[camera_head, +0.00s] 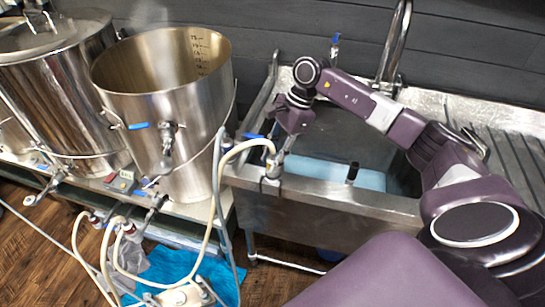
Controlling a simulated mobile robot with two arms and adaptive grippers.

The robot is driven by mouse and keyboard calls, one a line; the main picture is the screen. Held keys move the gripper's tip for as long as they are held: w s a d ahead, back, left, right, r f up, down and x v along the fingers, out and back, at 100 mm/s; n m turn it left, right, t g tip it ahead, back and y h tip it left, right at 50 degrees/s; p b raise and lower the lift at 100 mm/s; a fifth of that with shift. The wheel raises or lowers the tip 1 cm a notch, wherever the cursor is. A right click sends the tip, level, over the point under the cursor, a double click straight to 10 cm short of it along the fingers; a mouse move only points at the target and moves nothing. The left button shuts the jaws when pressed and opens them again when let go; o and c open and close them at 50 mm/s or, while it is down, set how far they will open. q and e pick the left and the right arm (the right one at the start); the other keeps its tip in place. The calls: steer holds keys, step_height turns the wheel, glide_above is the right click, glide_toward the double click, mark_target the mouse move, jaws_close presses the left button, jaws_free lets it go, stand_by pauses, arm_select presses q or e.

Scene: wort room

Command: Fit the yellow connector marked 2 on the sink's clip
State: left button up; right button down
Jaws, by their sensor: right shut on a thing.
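My right gripper (279,155) reaches down from the purple arm to the sink's front left rim. It is shut on the end of a cream-yellow hose, at the connector (271,150). The fingers partly hide the connector, and no number can be read on it. The clip (272,171) is a small metal piece on the rim, directly below the connector. The connector is at or just above the clip; I cannot tell if it is seated. My left gripper is not in view.
The steel sink (320,200) holds pale blue water with a dark upright object (352,172) in it. A tall faucet (391,50) stands behind. A large open steel kettle (165,95) stands left. Below, hoses (115,250) loop beside a blue cloth (185,270).

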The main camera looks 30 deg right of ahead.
steer(key=shift+f, duration=0.3)
steer(key=c, duration=1.5)
jaws_free()
steer(key=v, duration=1.2)
